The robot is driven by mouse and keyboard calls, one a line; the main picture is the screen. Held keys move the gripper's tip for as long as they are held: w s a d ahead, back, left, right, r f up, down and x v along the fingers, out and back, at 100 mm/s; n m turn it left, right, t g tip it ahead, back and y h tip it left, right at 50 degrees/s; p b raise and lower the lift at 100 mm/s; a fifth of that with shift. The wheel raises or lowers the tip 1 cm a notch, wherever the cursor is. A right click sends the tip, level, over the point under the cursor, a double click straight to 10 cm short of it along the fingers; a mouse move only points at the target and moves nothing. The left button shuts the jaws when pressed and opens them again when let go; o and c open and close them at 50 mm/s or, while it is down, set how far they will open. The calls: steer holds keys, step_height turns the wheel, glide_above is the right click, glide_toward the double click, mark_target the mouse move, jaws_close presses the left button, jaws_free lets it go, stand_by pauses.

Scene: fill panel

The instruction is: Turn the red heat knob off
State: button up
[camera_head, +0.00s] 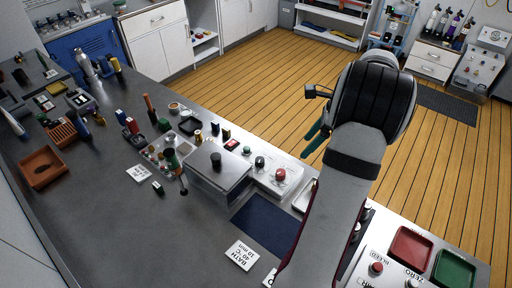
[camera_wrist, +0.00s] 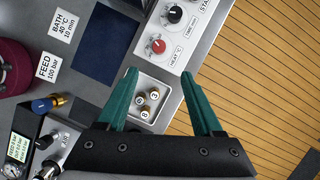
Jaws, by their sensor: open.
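The red heat knob (camera_wrist: 158,46) sits on a white panel (camera_wrist: 172,62) labelled HEAT °C, in the upper middle of the wrist view. In the head view the red knob (camera_head: 280,174) is on the panel left of my arm. A black knob labelled TIME min (camera_wrist: 175,14) is beside it on the same panel. My gripper (camera_wrist: 158,75) is open and empty, with two green fingers apart. In the wrist view the red knob appears beyond the fingertips, between their lines. In the head view my gripper (camera_head: 314,140) shows green fingers right of the panel.
A white tray (camera_wrist: 150,98) with several numbered brass caps lies below the panel, between the fingers in the wrist view. A dark blue mat (camera_wrist: 107,45) and a FEED label (camera_wrist: 49,67) are to the left. A metal box (camera_head: 215,180) adjoins the panel. Wooden floor lies right of the bench.

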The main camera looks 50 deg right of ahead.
mark_target(281, 172)
steer(key=x, duration=1.5)
jaws_close()
